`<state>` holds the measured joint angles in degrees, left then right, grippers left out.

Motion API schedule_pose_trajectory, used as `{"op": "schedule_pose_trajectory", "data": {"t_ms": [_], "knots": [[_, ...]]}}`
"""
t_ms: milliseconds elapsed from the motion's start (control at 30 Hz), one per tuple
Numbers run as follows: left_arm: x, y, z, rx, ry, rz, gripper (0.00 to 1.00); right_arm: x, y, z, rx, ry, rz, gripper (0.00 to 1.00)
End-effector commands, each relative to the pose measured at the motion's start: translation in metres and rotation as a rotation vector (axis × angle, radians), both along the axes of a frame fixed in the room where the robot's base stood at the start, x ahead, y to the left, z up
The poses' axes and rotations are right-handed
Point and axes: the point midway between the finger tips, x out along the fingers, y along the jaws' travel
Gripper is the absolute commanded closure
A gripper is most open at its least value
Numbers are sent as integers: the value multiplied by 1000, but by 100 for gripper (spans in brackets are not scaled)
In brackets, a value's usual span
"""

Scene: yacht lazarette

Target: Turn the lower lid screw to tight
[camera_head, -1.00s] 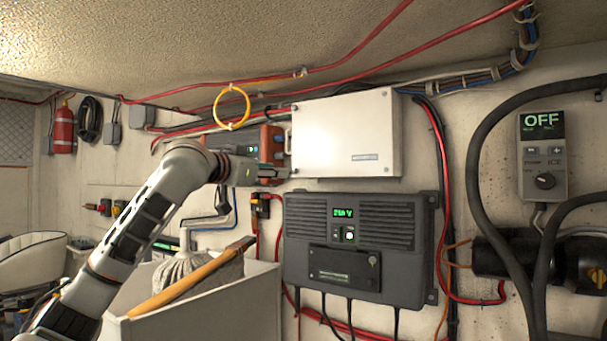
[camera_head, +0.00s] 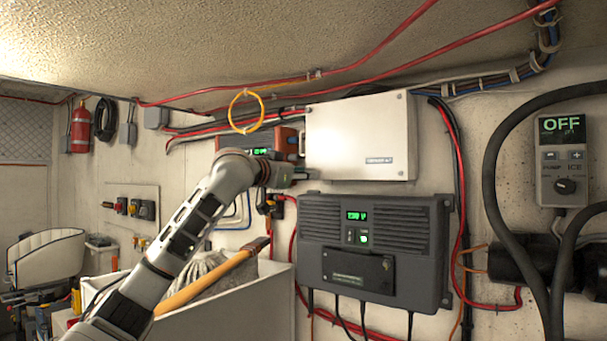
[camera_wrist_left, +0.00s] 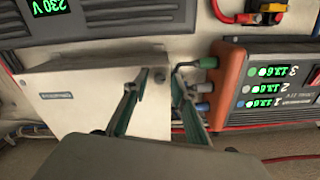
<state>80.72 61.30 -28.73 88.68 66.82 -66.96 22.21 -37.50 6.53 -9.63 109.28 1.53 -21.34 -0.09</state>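The white box lid (camera_head: 350,135) is mounted on the wall in the middle of the head view. In the left wrist view the lid (camera_wrist_left: 95,95) appears upside down. A small dark lid screw (camera_wrist_left: 160,77) sits at its corner there, which is the lower left corner in the head view. My left gripper (camera_wrist_left: 160,80) is open, with one finger on each side of this screw in the picture. I cannot tell whether they touch it. In the head view my left gripper (camera_head: 301,173) is at the lid's lower left corner and hides the screw. My right gripper is not in view.
An orange-sided device (camera_wrist_left: 225,80) with green and blue plugs is close beside the fingers. A dark grey charger unit (camera_head: 375,250) is below the lid. A yellow ring (camera_head: 246,110) hangs above the arm. A white bin (camera_head: 245,312) with a wooden-handled tool stands below.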

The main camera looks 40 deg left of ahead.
Motion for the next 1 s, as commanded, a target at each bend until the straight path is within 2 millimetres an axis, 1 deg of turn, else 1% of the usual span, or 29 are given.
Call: {"op": "schedule_pose_trajectory", "data": {"t_ms": [33,67,100,367,567,767,1000], "knots": [[0,0,0,0,0,0,89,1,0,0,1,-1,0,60],[0,0,0,0,0,0,97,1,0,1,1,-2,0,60],[0,0,0,0,0,0,100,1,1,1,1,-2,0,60],[0,0,0,7,1,0,100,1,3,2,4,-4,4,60],[0,0,0,63,7,0,100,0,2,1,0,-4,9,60],[0,0,0,192,21,0,100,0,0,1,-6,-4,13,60],[0,-1,0,411,45,0,100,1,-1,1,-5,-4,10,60]]}}
